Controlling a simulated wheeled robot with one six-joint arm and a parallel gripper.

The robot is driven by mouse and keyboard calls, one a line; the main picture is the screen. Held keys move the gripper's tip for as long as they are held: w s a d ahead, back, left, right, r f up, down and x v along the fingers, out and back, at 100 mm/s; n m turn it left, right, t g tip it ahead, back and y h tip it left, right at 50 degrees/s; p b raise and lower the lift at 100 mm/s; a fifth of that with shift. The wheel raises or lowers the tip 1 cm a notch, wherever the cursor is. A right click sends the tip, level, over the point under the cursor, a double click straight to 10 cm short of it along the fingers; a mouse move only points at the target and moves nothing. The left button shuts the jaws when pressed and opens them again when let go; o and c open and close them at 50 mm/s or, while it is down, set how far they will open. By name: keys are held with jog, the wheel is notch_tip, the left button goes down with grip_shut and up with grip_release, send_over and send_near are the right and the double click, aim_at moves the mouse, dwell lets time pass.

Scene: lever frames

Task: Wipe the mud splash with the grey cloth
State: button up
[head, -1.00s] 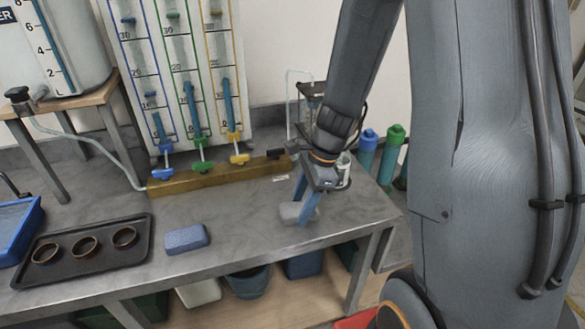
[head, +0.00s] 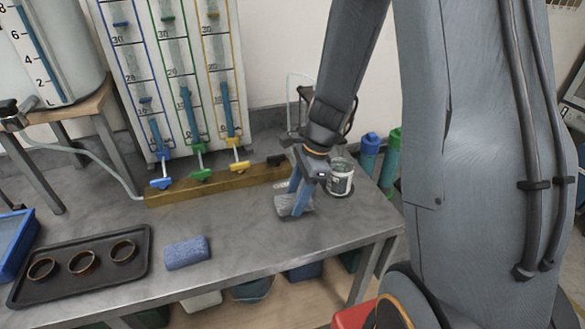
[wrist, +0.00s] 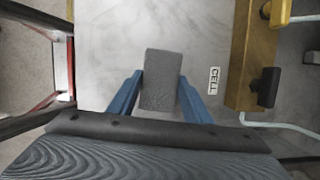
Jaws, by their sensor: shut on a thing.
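The grey cloth (head: 284,203) is a small block-like pad at the right part of the bench. My gripper (head: 298,208) is shut on it, with one blue finger on each side, pointing down. In the wrist view the cloth (wrist: 160,78) sits between the fingertips (wrist: 161,92), over the pale bench top. The cloth is at or very near the surface; I cannot tell whether it presses on it. I cannot make out a mud splash in either view; the cloth and fingers hide part of the bench.
A glass jar (head: 341,180) stands just right of my gripper. A brass-coloured rail (head: 205,188) with valves runs behind. Bare bench lies between sponge and gripper.

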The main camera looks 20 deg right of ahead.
jog(key=shift+w+r+p, duration=0.15)
jog(key=shift+w+p, duration=0.1)
jog(key=shift+p, duration=0.05)
notch_tip(320, 180, up, 2)
jog(key=shift+s+a+p, duration=0.1)
jog(key=shift+s+p, duration=0.05)
jog(key=shift+p, duration=0.65)
jog(key=shift+r+p, duration=0.6)
jog(key=shift+p, duration=0.1)
notch_tip(320, 180, up, 4)
jog(key=p, duration=0.4)
